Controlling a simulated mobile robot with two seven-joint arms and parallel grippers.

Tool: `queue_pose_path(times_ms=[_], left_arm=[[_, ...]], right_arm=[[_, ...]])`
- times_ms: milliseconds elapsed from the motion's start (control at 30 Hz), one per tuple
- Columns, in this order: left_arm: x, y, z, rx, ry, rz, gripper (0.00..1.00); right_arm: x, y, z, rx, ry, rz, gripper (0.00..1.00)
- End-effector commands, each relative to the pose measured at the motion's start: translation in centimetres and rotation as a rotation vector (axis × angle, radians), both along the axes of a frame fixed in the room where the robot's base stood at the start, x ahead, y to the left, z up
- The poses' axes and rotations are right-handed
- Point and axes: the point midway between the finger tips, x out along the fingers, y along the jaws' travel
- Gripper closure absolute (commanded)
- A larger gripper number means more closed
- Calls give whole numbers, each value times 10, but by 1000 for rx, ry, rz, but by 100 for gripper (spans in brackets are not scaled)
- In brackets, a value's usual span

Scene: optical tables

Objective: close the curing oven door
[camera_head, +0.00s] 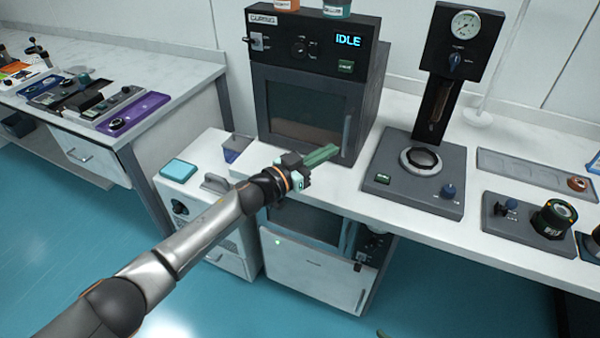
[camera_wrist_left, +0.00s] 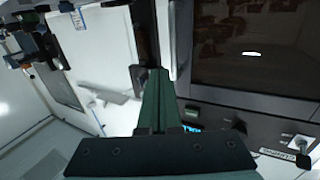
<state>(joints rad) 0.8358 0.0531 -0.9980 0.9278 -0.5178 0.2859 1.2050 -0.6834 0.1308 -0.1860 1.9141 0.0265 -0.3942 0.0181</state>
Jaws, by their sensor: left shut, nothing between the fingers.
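The curing oven (camera_head: 262,88) is a dark box on the white bench, with a CURING label and a lit IDLE display. Its door (camera_head: 308,105) has a dark window and a vertical handle (camera_head: 347,134) on the right side. The door looks flush with the oven front; a small gap cannot be ruled out. My left gripper (camera_head: 325,155) is shut and empty, its green fingers just in front of the door's lower edge. The left wrist view shows these fingers (camera_wrist_left: 158,95) beside the door window (camera_wrist_left: 255,55). A small greenish tip at the head view's bottom edge may be my right gripper (camera_head: 381,334).
A gauge stand (camera_head: 420,185) is right of the oven. A white cabinet (camera_head: 195,190) stands left of the bench, and a second appliance (camera_head: 315,268) sits below it. Another table (camera_head: 190,72) holds instruments. Teal floor lies open at lower left.

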Motion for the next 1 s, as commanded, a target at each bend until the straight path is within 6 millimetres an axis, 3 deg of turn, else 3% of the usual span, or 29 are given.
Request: queue_pose_path(times_ms=[500, 867, 1000], left_arm=[[-55, 49, -2, 4, 4, 0, 100], [-67, 57, -3, 3, 3, 0, 100], [-76, 58, -13, -21, 27, 32, 100]], right_arm=[[3, -1, 19, -2, -6, -2, 0], [3, -1, 20, -2, -6, -2, 0], [3, -1, 20, -2, -7, -1, 0]])
